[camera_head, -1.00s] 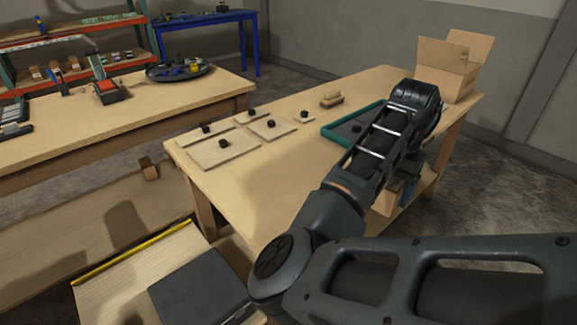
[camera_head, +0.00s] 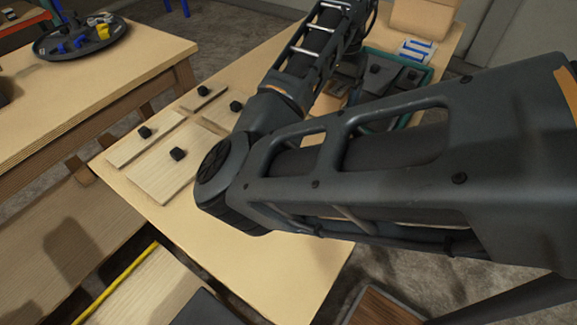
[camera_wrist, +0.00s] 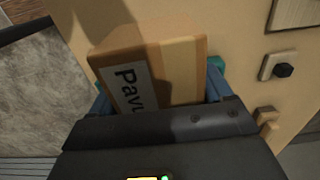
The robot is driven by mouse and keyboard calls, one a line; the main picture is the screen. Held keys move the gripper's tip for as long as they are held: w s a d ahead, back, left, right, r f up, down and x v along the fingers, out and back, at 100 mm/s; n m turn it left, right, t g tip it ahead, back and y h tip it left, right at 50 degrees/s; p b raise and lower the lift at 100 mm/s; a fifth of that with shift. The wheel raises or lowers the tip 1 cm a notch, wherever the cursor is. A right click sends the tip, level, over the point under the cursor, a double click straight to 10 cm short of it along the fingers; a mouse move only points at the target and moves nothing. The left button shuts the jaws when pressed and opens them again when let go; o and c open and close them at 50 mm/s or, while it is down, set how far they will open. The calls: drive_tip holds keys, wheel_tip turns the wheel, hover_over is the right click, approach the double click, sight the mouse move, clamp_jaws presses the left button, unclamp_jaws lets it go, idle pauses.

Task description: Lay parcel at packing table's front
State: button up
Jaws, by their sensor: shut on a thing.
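The parcel (camera_wrist: 180,72) is a brown cardboard box with a white label that partly reads "Pav". In the wrist view it sits between the blue fingers of my gripper (camera_wrist: 160,88), which is shut on it. The packing table's pale top (camera_wrist: 235,35) shows beyond and beneath the parcel; I cannot tell whether they touch. In the head view the packing table (camera_head: 275,265) spans the middle, and my arm crosses over it. My arm hides most of my gripper and the parcel there.
Flat wooden panels with black knobs (camera_head: 165,180) lie on the table's left part. A teal-rimmed tray (camera_head: 430,80) and a cardboard box (camera_head: 422,18) stand toward the far right. Another table (camera_head: 120,90) with a dark round tray (camera_head: 80,40) is at left. Bare tabletop shows near the front.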

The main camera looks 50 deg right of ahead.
drive_tip(key=a+f, duration=0.2)
drive_tip(key=a, duration=0.1)
drive_tip(key=s+a+f, duration=0.1)
drive_tip(key=a+f, duration=0.1)
drive_tip(key=a, duration=0.2)
drive_tip(key=a+f+p, duration=0.1)
drive_tip(key=a+f, duration=0.1)
drive_tip(key=a, duration=0.2)
drive_tip(key=shift+s+f, duration=0.15)
drive_tip(key=shift+f, duration=2.1)
drive_tip(key=shift+f, duration=0.15)
drive_tip(key=o, duration=1.2)
wheel_tip(320, 180, up, 12)
drive_tip(key=shift+r, duration=0.15)
